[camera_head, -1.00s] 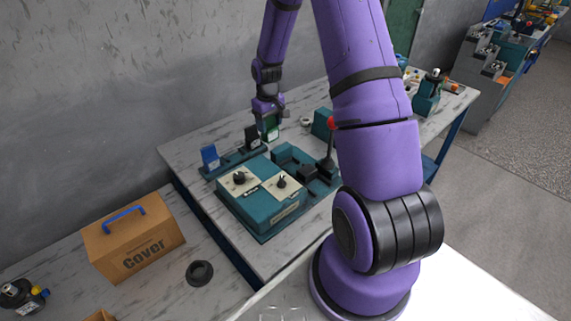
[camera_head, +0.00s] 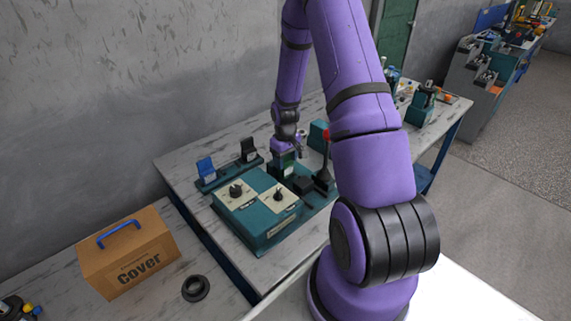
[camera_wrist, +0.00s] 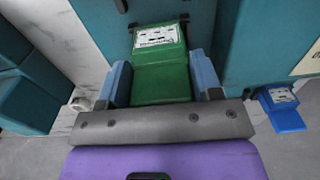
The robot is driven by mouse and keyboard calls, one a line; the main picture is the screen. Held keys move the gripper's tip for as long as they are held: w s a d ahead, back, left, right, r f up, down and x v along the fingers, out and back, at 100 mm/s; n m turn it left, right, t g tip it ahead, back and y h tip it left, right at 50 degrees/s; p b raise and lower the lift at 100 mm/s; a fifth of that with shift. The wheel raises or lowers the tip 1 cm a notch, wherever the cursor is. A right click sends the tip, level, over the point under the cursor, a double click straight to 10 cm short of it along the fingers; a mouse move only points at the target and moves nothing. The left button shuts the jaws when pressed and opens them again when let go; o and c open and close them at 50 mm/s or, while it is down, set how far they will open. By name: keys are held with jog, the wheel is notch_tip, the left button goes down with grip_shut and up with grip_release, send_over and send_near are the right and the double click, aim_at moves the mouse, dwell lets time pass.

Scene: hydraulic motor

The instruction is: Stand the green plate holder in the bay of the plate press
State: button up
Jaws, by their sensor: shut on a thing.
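The green plate holder (camera_wrist: 161,80), with a white printed label on its end, fills the space between my gripper's blue-grey fingers (camera_wrist: 161,68) in the wrist view. My gripper (camera_head: 286,154) is shut on it. In the head view the green plate holder (camera_head: 287,161) is small and mostly hidden by my gripper, over the back part of the teal plate press (camera_head: 262,232). The bay is largely hidden there; I cannot tell whether the holder touches its floor. In the wrist view, teal press surfaces (camera_wrist: 178,9) lie beyond and beside the holder.
A blue holder (camera_head: 206,168) and a black holder (camera_head: 249,150) stand in a rack behind the press. A cardboard cover box (camera_head: 130,252) and a black ring (camera_head: 196,288) are at the lower left.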

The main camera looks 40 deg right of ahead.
jog(key=shift+f, duration=1)
jog(key=shift+f, duration=0.15)
jog(key=o, duration=0.9)
jog(key=shift+o, duration=0.2)
